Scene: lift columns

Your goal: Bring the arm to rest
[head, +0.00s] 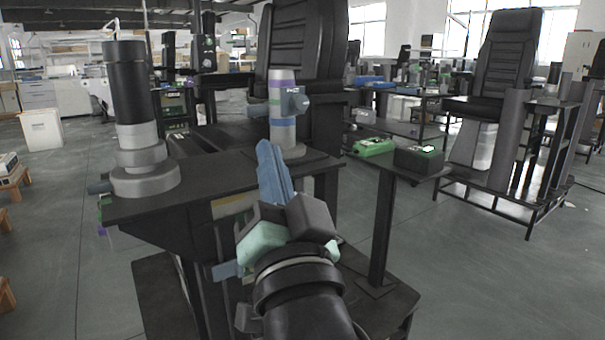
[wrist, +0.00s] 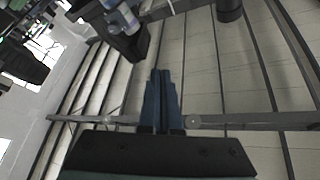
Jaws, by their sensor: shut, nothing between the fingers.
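My gripper (head: 265,148) is in the middle of the head view, in front of the dark workbench. Its blue fingers are together and hold nothing. They point up and away from me. In the wrist view my gripper (wrist: 161,74) shows its closed blue fingers against the ceiling beams. My dark forearm comes in from the bottom of the head view.
A dark lift column (head: 130,85) stands on the left of the workbench (head: 215,172). A second column (head: 283,125) with a purple band and a knob stands behind my fingers. A green device (head: 374,147) and a black box (head: 419,159) lie on a stand to the right.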

